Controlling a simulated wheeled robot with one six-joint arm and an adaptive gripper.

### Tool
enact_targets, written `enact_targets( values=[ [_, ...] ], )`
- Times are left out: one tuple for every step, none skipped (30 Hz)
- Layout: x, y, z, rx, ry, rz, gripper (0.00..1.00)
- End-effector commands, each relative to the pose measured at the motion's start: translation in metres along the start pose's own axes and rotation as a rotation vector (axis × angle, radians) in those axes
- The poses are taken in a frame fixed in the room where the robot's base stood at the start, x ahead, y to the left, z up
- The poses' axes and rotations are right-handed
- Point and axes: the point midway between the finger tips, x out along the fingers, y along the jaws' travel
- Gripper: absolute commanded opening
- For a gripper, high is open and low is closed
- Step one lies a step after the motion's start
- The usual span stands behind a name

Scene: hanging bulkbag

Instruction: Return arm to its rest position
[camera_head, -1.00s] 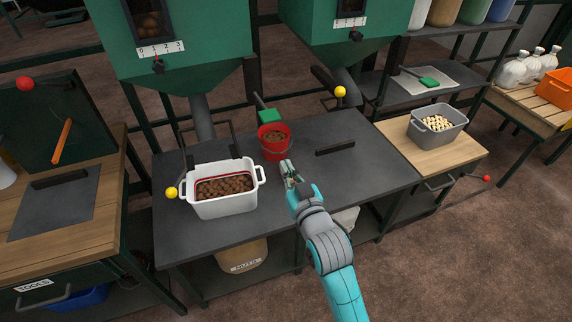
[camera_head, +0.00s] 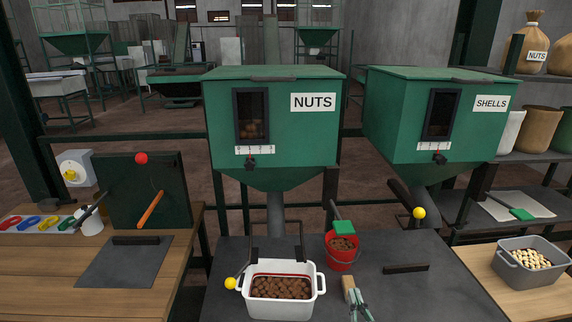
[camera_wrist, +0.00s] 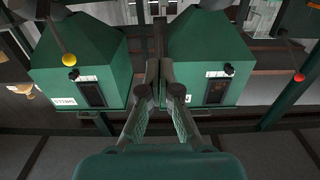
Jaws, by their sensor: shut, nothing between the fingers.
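My gripper (camera_wrist: 158,72) shows in the wrist view with its two dark fingers together and nothing between them. It points toward two green hoppers, clear of the table things. In the wrist view they look upside down, with the shells hopper (camera_wrist: 78,75) on the left and the nuts hopper (camera_wrist: 208,70) on the right. In the head view the nuts hopper (camera_head: 290,150) stands in the middle and the shells hopper (camera_head: 400,125) to its right. My arm does not show in the head view now.
A white tub (camera_head: 250,301) of nuts, a red bucket (camera_head: 341,259) of nuts and small hand tools (camera_head: 356,300) are on the dark table. A grey bin (camera_head: 510,272) stands right. A lever with a yellow ball (camera_head: 419,213) sticks out. A wooden bench (camera_head: 45,285) is left.

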Motion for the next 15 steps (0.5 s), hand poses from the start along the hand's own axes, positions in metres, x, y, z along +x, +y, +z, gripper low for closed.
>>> enact_targets(
  values=[
    [-0.013,0.000,0.013,0.000,-0.015,0.000,0.00],
    [-0.021,0.000,0.020,0.000,-0.022,0.000,0.00],
    [-0.034,0.000,0.029,0.000,-0.030,0.000,0.00],
    [-0.043,0.000,0.036,0.000,-0.037,0.000,0.00],
    [-0.053,0.000,0.043,0.000,-0.043,0.000,0.00],
    [-0.067,0.000,0.051,0.000,-0.052,0.000,0.00],
    [-0.076,0.000,0.057,0.000,-0.057,0.000,0.00],
    [-0.087,0.000,0.063,0.000,-0.064,0.000,0.00],
    [-0.100,0.000,0.069,0.000,-0.071,0.000,0.00],
    [-0.110,0.000,0.075,0.000,-0.079,0.000,0.00],
    [-0.120,0.000,0.079,0.000,-0.084,0.000,0.00],
    [-0.134,0.000,0.085,0.000,-0.093,0.000,0.00],
    [-0.144,0.000,0.088,0.000,-0.098,0.000,0.00],
    [-0.155,0.000,0.092,0.000,-0.105,0.000,0.00],
    [-0.168,0.000,0.097,0.000,-0.113,0.000,0.00]
  ],
)
